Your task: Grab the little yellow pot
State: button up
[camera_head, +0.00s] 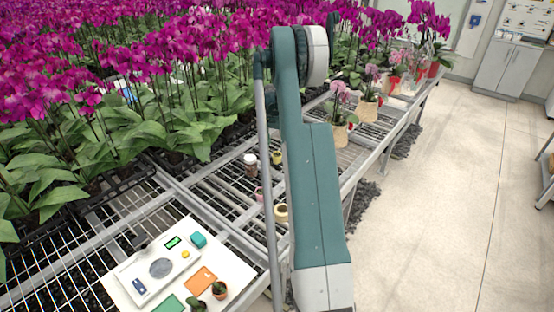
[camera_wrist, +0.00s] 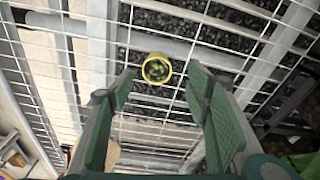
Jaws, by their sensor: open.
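In the wrist view a little yellow pot (camera_wrist: 145,72) is seen from above, with a bright yellow rim and dark green contents. It stands on the wire mesh bench top. My gripper (camera_wrist: 160,84) is open, and its two green fingers reach toward the pot from below in the picture. The pot shows between the fingertips, with a gap on each side; nothing is held. In the head view a small yellow pot (camera_head: 276,158) and a pale yellow one (camera_head: 281,213) stand beside my arm; I cannot tell which matches. My gripper is hidden there.
A brown jar (camera_head: 251,168) stands on the mesh bench (camera_head: 215,190) near the small pots. A white board (camera_head: 225,262) with a scale (camera_head: 160,265) and small potted plants is at front. Dense magenta orchids (camera_head: 130,70) fill the left. The floor at right is clear.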

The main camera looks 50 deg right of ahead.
aim_at(277, 155)
jog(key=shift+s+d+f, duration=0.1)
jog(key=shift+d+f, duration=0.15)
jog(key=shift+d, duration=0.05)
jog(key=shift+f, duration=0.1)
jog(key=shift+d+f, duration=0.1)
jog(key=shift+f, duration=1.1)
jog(key=shift+f, duration=0.1)
jog(key=shift+d+f+b, duration=0.2)
jog(key=shift+f+b, duration=0.15)
jog(key=shift+f, duration=0.9)
jog(key=shift+d+f+b, duration=0.15)
jog(key=shift+f+b, duration=0.2)
jog(key=shift+f, duration=0.85)
jog(key=shift+c, duration=0.4)
jog(key=c, duration=0.9)
